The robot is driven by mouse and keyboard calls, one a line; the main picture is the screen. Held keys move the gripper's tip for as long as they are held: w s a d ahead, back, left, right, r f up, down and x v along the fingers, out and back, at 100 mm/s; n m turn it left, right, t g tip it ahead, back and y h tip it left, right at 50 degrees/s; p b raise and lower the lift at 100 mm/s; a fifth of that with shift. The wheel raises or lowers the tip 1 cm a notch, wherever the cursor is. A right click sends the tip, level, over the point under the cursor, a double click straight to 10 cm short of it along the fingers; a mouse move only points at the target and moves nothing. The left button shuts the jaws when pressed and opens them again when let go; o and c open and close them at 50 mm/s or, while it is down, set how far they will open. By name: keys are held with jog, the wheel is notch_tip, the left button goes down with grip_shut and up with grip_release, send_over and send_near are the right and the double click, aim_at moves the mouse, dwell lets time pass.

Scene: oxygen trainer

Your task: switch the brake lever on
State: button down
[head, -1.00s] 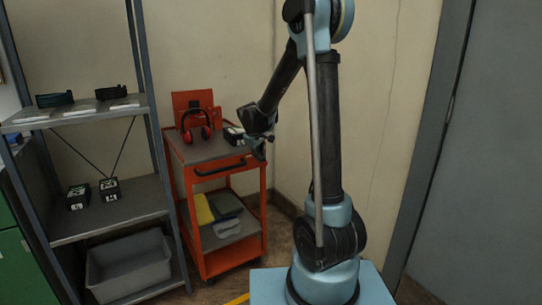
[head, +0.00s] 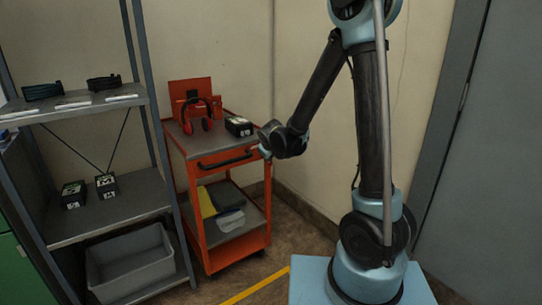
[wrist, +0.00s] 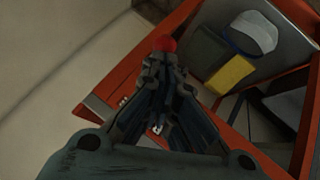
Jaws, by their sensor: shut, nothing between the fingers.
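In the wrist view my gripper (wrist: 160,66) is shut and empty. A small rounded red knob (wrist: 165,44) shows just beyond its fingertips; it may be the end of the brake lever, but no lever shaft shows. I cannot tell whether the fingertips touch it. In the head view the end of my arm is at the right front corner of the orange cart (head: 200,230), beside its upper shelf; the fingers are not clear there. No brake lever can be made out in the head view.
A grey shelf rack (head: 120,205) with a grey bin (head: 135,265) stands to the left. Floor right of the cart is clear.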

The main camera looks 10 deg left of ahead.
jog(key=shift+f, duration=0.3)
jog(key=shift+s, duration=0.1)
dwell(0.4)
